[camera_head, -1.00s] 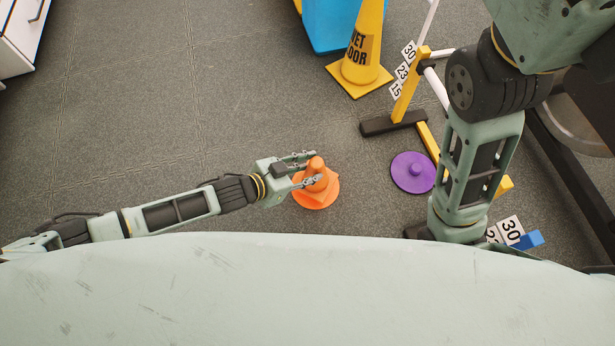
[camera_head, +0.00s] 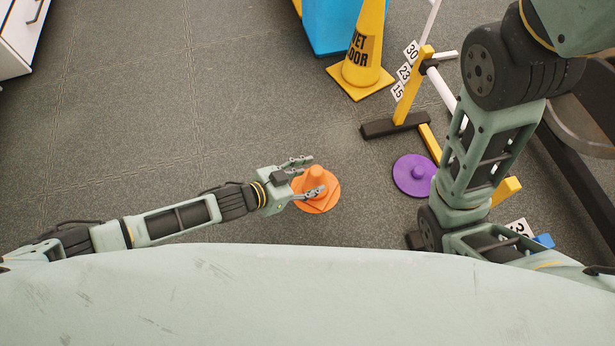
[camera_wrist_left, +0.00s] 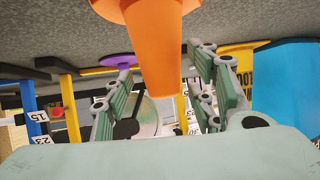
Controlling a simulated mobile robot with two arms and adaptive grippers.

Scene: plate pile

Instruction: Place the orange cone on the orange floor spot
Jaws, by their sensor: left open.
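The orange cone (camera_head: 315,174) stands upright on the floor in the middle of the head view. A flat round orange spot (camera_head: 333,191) shows under and around its base. In the left wrist view, which is upside down, the cone (camera_wrist_left: 155,45) hangs from the top edge, its narrow end towards my palm. My left gripper (camera_head: 312,176) is open, with one finger on each side of the cone's upper part. Whether a finger touches the cone I cannot tell. My right arm is at the right of the head view, but its gripper is not visible.
A yellow wet-floor cone (camera_head: 362,60), a blue box (camera_head: 330,22) and a yellow hurdle post (camera_head: 412,90) with number cards stand behind. A white cabinet (camera_head: 15,35) is far left. The floor left of the cone is clear.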

